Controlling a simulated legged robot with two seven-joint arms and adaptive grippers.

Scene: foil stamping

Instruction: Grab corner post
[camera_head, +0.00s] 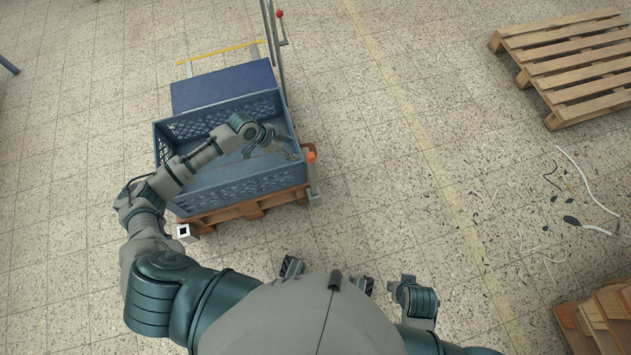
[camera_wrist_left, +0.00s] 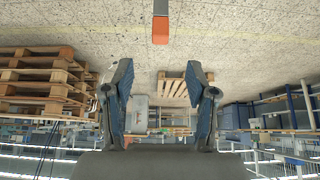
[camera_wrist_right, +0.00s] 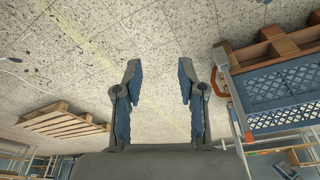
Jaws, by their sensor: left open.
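A corner post (camera_head: 314,185) with an orange end (camera_head: 310,154) stands at the right front corner of the cart, beside the blue crate. In the left wrist view the orange end (camera_wrist_left: 160,31) shows at the top centre, beyond and apart from the fingertips. My left gripper (camera_head: 284,146) is over the crate's right part, left of the orange end. Its fingers are spread and empty in the left wrist view (camera_wrist_left: 161,80). My right gripper (camera_wrist_right: 159,75) is open and empty in the right wrist view. Another post (camera_head: 185,232), with a square dark opening, is at the left front corner.
The blue crate (camera_head: 240,188) sits on a wooden pallet (camera_head: 253,209), with a blue platform (camera_head: 222,88) behind it. An upright with a red knob (camera_head: 279,14) rises behind. A wooden pallet (camera_head: 575,62) lies far right; loose cables (camera_head: 590,190) lie on open floor.

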